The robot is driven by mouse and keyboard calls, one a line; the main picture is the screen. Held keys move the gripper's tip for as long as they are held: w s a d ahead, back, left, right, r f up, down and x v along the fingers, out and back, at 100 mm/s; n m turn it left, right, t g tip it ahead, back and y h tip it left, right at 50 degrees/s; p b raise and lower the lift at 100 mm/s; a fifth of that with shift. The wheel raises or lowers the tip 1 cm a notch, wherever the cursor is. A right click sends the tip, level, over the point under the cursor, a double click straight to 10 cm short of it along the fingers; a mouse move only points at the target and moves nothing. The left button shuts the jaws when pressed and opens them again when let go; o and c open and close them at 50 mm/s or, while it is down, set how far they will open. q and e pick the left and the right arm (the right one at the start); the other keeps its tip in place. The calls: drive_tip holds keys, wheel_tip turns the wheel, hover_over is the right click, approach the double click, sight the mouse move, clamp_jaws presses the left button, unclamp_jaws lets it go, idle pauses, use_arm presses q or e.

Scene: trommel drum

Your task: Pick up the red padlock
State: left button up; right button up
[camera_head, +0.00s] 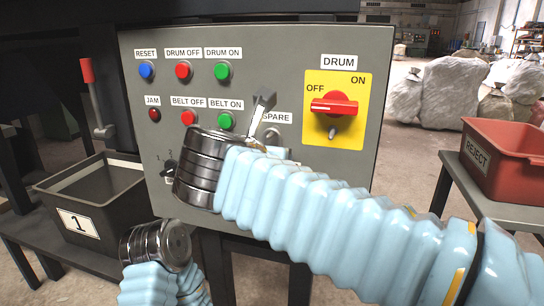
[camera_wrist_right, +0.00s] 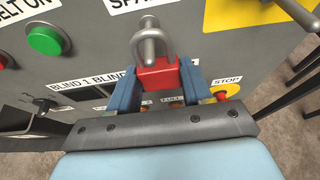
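The red padlock (camera_wrist_right: 160,77) is at the control panel in the right wrist view, its metal shackle looped around a silver peg (camera_wrist_right: 152,38). My right gripper (camera_wrist_right: 160,72) has one blue finger on each side of the padlock body. Both fingers appear to touch its sides, with no clear gap. In the head view my right arm hides the padlock. My left arm's wrist shows at the bottom left of the head view, below the panel. Its fingers are not visible.
The grey control panel (camera_head: 140,100) carries several coloured buttons and a red DRUM switch (camera_head: 334,105) on a yellow plate. A grey bin marked 1 (camera_head: 78,222) stands left and a red REJECT bin (camera_head: 505,165) right. In the wrist view, a red STOP button (camera_wrist_right: 222,95) is close to the right finger.

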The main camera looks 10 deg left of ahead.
drive_tip(key=c, duration=0.5)
drive_tip(key=shift+o, duration=0.2)
drive_tip(key=s+r+p, duration=0.1)
drive_tip(key=s, duration=1.7)
drive_tip(key=shift+a+r, duration=0.25)
drive_tip(key=shift+r+p, duration=0.45)
drive_tip(key=shift+p, duration=0.45)
drive_tip(key=shift+s, duration=0.2)
drive_tip(key=shift+s+a+p, duration=0.1)
drive_tip(key=shift+s+p, duration=0.75)
drive_tip(key=shift+s, duration=1.2)
drive_tip(key=shift+s, duration=0.1)
